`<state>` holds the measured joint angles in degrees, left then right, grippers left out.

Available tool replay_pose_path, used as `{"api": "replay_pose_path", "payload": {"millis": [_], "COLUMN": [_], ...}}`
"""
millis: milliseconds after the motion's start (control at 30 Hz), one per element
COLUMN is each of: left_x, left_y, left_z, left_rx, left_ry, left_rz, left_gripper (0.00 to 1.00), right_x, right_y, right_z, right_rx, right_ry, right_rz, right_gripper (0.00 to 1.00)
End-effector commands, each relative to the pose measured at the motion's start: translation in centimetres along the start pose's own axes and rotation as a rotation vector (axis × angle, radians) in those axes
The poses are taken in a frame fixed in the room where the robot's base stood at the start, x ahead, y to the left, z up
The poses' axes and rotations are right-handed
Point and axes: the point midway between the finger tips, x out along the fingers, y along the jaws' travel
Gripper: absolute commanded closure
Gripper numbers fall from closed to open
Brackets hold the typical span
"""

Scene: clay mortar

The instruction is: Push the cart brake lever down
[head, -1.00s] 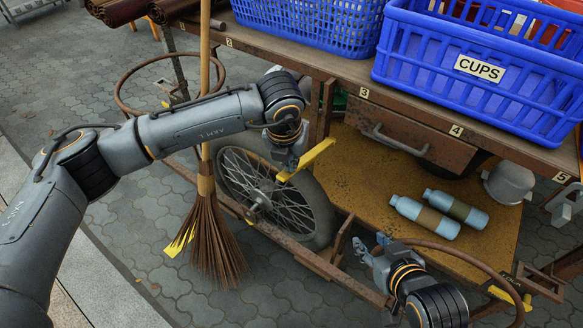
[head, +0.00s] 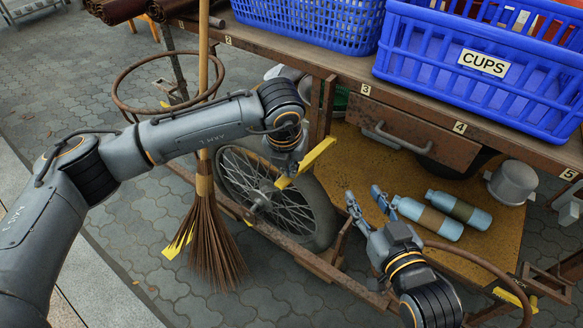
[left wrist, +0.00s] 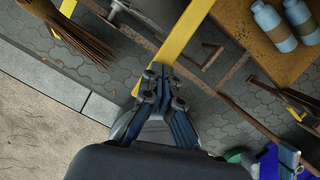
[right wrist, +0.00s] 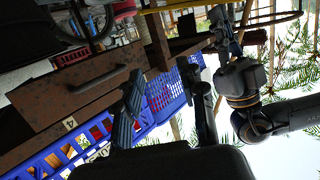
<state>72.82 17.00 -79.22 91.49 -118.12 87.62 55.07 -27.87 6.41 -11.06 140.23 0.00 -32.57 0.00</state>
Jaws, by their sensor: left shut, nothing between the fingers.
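The yellow brake lever (head: 316,156) slants up to the right beside the spoked cart wheel (head: 262,197). My left gripper (head: 286,176) is shut and empty at the lever's lower part, partly hidden by its own wrist in the head view. In the left wrist view the shut fingertips (left wrist: 160,70) overlap the yellow lever (left wrist: 182,33); whether they touch it I cannot tell. My right gripper (head: 366,198) is open and empty over the cart's lower shelf, to the right of the lever. In the right wrist view its fingers stand apart.
The cart's lower shelf (head: 352,157) holds two blue bottles (head: 427,218) close to my right gripper, and a grey pot (head: 512,182). A broom (head: 207,240) stands left of the wheel. Blue crates (head: 480,65) sit on the cart top. A rusty rail runs below the wheel.

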Motion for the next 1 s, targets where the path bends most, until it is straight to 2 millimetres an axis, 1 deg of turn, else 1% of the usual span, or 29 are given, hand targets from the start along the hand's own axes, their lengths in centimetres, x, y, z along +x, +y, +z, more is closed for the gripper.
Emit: {"api": "replay_pose_path", "payload": {"millis": [33, 267, 500, 600, 733, 1000], "left_x": [0.4, 1.1, 1.8, 1.9, 2.0, 1.8], "left_y": [0.0, 0.0, 0.0, 0.0, 0.0, 0.0], "left_z": [-0.1, -0.3, -0.5, -0.5, -0.5, -0.7], "left_rx": [0.0, 0.0, 0.0, 0.0, 0.0, 0.001], "left_ry": [0.001, 0.001, 0.0, 0.0, 0.0, 0.0], "left_rz": [0.0, 0.0, 0.0, 0.0, 0.0, 0.0], "left_gripper": [1.0, 1.0, 1.0, 1.0, 1.0, 1.0], "right_x": [0.1, 0.2, -0.3, -0.5, -0.7, -0.6], "right_y": [-0.1, -0.5, -0.9, -1.0, -1.0, -1.0], "right_z": [-0.4, -3.2, -6.0, -6.8, -7.2, -7.2], "right_rx": [0.001, 0.003, 0.006, 0.007, 0.008, 0.008], "right_ry": [0.032, 0.184, 0.339, 0.383, 0.404, 0.395], "right_rz": [-0.002, -0.011, -0.02, -0.022, -0.023, -0.023], "right_gripper": [0.6, 0.6, 0.6, 0.6, 0.6, 0.6]}}
